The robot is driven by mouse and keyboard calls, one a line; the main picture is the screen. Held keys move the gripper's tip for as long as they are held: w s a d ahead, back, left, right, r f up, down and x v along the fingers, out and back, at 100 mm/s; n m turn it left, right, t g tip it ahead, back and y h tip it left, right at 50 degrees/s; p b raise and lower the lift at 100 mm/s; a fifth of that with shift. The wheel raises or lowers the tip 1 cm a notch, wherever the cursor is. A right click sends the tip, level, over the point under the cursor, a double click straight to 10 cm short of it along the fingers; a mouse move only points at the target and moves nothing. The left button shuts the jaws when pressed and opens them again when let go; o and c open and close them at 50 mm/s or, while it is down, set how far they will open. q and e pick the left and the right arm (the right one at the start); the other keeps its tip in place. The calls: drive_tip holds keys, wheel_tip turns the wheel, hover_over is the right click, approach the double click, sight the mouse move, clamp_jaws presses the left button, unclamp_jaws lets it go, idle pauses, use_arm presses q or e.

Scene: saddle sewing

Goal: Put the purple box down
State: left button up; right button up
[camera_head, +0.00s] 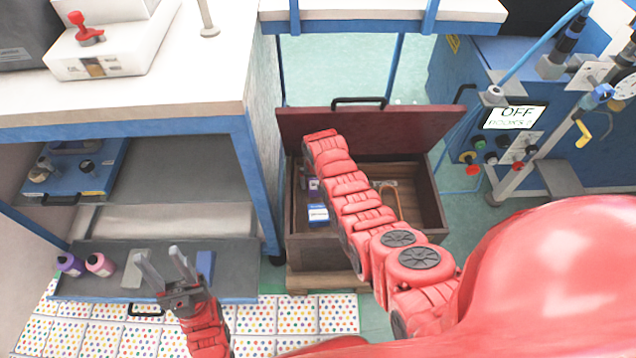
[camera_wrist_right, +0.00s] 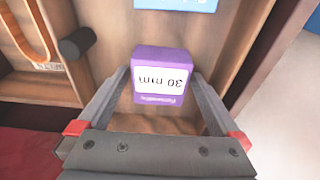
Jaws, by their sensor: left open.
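The purple box (camera_wrist_right: 161,77), with a white label reading "30 mm", is inside the wooden crate (camera_head: 424,207) in the middle. It also shows small in the head view (camera_head: 314,184). My right arm reaches down into the crate and hides its gripper from the head camera. In the right wrist view my right gripper (camera_wrist_right: 162,74) is open, with one finger on each side of the purple box; the fingertips are very close to its sides, and contact is unclear. My left gripper (camera_head: 155,252) is open and empty, in front of the lower shelf.
A blue box (camera_head: 318,215) lies near the purple box in the crate. The crate's red-brown lid (camera_head: 303,123) stands raised behind. A blue machine (camera_head: 480,80) stands at right.

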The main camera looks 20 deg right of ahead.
drive_tip(key=shift+r, duration=0.5)
wheel_tip(320, 180, up, 11)
drive_tip(key=s+p, duration=0.1)
drive_tip(key=p, duration=0.1)
drive_tip(key=shift+s+a, duration=0.25)
drive_tip(key=shift+s, duration=0.1)
